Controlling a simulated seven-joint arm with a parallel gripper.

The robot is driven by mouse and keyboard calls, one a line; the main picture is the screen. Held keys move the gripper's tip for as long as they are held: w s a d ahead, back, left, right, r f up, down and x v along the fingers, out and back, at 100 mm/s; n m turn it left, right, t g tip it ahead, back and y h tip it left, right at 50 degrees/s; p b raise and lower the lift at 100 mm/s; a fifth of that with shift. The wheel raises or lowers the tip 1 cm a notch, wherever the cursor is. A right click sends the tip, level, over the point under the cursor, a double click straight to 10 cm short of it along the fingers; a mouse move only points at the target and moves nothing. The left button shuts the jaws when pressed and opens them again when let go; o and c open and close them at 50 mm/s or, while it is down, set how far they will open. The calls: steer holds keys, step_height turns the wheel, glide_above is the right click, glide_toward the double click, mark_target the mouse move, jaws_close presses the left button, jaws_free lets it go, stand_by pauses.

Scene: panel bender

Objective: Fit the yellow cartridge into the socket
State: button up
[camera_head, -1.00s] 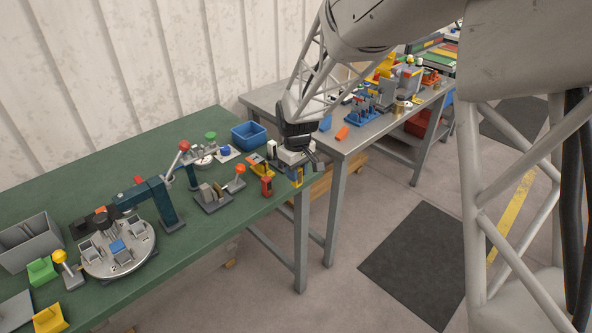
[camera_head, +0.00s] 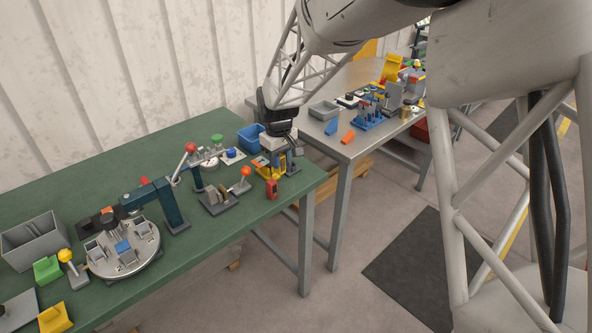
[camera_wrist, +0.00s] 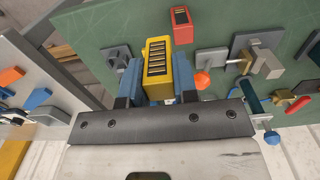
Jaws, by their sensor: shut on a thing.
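My gripper (camera_wrist: 157,84) is shut on the yellow cartridge (camera_wrist: 180,72), which sits between its two blue fingers. The cartridge's end has a row of dark slots facing the wrist camera. In the head view my gripper (camera_head: 279,158) is low over the right end of the green table, with yellow showing between and below its fingers. A grey plate with an upright piece (camera_wrist: 118,56) is beside the left finger in the wrist view. A red block with a dark slotted end (camera_wrist: 181,26) stands just beyond the cartridge. I cannot tell which part is the socket, or whether the cartridge touches anything below.
A grey fixture with an orange-red ball lever (camera_head: 216,198) stands left of my gripper. A blue bin (camera_head: 250,137) is behind it. Farther left are a lever press and a round turntable (camera_head: 133,262). A second table (camera_head: 345,149) with several parts stands to the right.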

steer(key=w+a+r, duration=0.2)
steer(key=a+r, duration=0.3)
steer(key=a, duration=0.7)
steer(key=w+a+r, duration=0.1)
steer(key=a+r, duration=0.5)
steer(key=a, duration=0.6)
steer(key=shift+w, duration=0.35)
steer(key=shift+f, duration=0.25)
steer(key=shift+f, duration=3)
steer(key=shift+f, duration=0.85)
steer(key=o, duration=0.9)
steer(key=shift+c, duration=0.6)
